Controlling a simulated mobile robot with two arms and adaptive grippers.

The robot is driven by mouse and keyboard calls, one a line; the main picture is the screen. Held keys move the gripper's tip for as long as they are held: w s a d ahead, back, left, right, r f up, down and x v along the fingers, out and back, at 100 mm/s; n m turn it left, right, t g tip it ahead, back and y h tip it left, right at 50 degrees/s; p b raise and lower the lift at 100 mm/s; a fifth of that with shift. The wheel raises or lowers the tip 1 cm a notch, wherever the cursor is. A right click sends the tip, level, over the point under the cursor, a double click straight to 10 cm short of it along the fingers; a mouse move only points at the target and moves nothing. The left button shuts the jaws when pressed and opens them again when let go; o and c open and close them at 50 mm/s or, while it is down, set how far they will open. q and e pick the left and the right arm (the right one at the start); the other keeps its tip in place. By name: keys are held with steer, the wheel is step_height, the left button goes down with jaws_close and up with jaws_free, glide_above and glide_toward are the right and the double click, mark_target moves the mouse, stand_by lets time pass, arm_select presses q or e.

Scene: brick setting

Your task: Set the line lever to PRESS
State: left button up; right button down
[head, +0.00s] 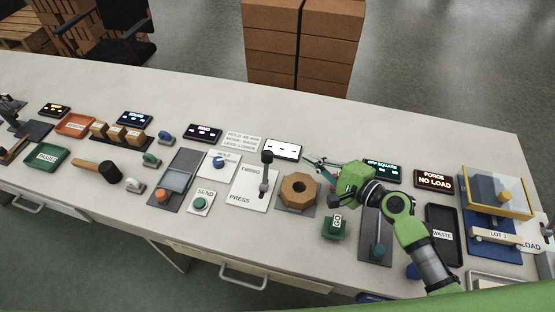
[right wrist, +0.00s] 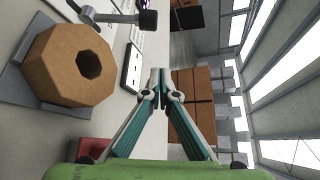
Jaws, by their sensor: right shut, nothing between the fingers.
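The line lever (head: 265,173) has a metal stem and a black knob and stands on a white plate (head: 245,190) in the head view. The plate reads PRESS at its near end and what looks like FIRING farther up. The knob is at the far side of its base, toward the FIRING label. The lever also shows at the top of the right wrist view (right wrist: 148,20). My right gripper (head: 311,161) is shut and empty, to the right of the lever and apart from it; its fingertips meet in the wrist view (right wrist: 160,82). My left gripper is not in view.
A brown octagonal block (head: 297,190) on a grey base stands right of the lever, close to my right gripper. A white-faced display (head: 283,149) lies behind. A dial plate (head: 222,163) and SEND button (head: 201,202) are to the left. A green GO block (head: 336,228) is nearer.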

mark_target(267, 168)
step_height(267, 168, down, 3)
steer(key=shift+r+b, duration=0.2)
steer(key=shift+b, duration=0.55)
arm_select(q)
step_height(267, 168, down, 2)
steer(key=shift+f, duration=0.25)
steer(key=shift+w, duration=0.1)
arm_select(e)
steer(key=shift+w+a+r, duration=0.1)
steer(key=shift+w+a, duration=0.15)
steer(key=shift+w, duration=0.1)
steer(key=x, duration=0.9)
steer(key=shift+w+a+p, duration=0.2)
steer(key=shift+a+p, duration=0.05)
steer(key=shift+p, duration=0.15)
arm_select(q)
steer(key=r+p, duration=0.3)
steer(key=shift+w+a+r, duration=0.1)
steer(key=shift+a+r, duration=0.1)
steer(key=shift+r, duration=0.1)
arm_select(e)
steer(key=s, duration=0.1)
steer(key=s+a+r, duration=0.1)
steer(key=s, duration=0.1)
steer(key=shift+s+a+r, duration=0.2)
steer(key=shift+a+r, duration=0.05)
steer(key=shift+a, duration=0.15)
